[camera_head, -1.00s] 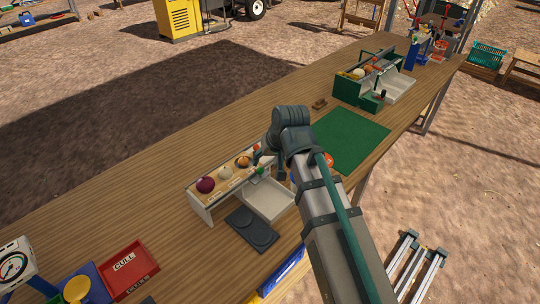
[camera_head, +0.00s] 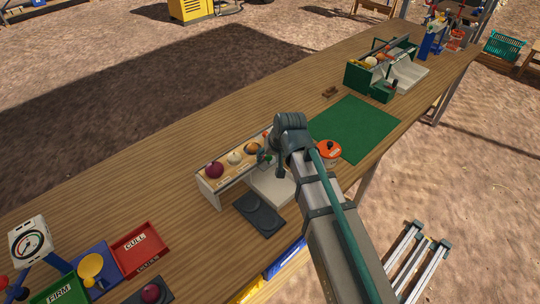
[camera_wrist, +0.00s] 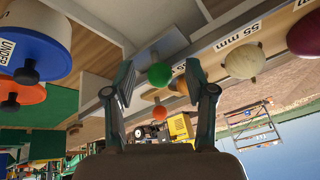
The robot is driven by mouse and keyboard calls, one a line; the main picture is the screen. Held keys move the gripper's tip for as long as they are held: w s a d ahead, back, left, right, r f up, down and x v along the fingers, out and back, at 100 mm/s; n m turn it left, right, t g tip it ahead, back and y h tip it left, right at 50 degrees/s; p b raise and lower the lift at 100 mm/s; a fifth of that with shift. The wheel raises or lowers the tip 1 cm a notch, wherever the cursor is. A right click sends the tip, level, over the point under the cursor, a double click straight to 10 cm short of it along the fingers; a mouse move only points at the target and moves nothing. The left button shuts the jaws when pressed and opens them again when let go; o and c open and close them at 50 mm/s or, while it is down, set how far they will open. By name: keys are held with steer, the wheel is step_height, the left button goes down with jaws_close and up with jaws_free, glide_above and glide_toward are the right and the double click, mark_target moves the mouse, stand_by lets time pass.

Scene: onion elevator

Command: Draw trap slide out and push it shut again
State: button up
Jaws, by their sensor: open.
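The white sizing rack (camera_head: 208,191) stands on the bench with onions in its top row and a pale tray (camera_head: 272,190) at its front. A green knob (camera_wrist: 159,75) on a short stem shows between my fingers in the wrist view; whether it belongs to the trap slide I cannot tell. An orange-red knob (camera_wrist: 160,111) shows beyond it. My gripper (camera_wrist: 161,82) is open, its fingers on either side of the green knob with gaps visible. In the head view my wrist hides the rack's right end.
An orange-lidded pot (camera_head: 328,149) stands close right of my wrist. A dark two-disc plate (camera_head: 258,214) lies before the rack. A green mat (camera_head: 357,128) and green toolbox (camera_head: 359,76) are farther right. A red CULL tray (camera_head: 138,245) and dial gauge (camera_head: 30,241) are at left.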

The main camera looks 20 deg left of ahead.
jaws_close()
